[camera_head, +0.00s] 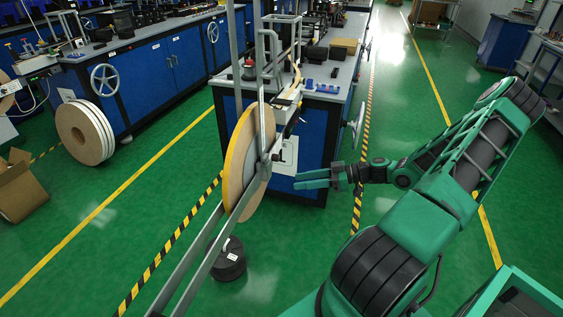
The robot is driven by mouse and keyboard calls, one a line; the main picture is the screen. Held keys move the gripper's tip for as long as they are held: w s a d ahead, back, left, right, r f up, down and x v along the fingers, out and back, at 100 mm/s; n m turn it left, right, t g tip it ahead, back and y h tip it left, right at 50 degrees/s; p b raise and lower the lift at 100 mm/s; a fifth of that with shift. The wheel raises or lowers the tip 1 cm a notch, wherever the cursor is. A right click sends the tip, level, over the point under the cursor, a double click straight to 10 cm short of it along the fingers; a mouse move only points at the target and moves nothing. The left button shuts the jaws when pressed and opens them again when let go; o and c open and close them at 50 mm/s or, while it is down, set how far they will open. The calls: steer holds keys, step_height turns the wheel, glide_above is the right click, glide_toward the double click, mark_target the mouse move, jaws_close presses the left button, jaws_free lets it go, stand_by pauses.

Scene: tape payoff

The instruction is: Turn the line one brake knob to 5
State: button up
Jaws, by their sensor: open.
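My gripper (298,180) is open and empty, its green fingers pointing left in front of the blue cabinet (315,133). The large tape reel (240,172), with a yellow rim and tan face, hangs upright on a grey metal frame (203,262), left of my gripper. A pale plate (286,156) with dark marks is on the cabinet end, just above and left of my fingertips. A small dark part (290,129) sits above the plate beside the reel. I cannot tell which part is the brake knob, nor read any setting or number.
A black weight-like cylinder (229,260) stands on the floor under the reel. White reels (86,133) lean by the left bench, near an open cardboard box (17,186). A handwheel (358,124) projects from the cabinet's right side.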

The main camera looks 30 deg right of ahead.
mark_target(276, 158)
steer(key=w+d+r+t, duration=0.2)
steer(key=d+r+t, duration=0.1)
steer(key=d+t, duration=0.2)
steer(key=x, duration=1)
steer(key=shift+w+f+h, duration=0.3)
steer(key=shift+w+f, duration=0.05)
steer(key=shift+f, duration=0.1)
jaws_close()
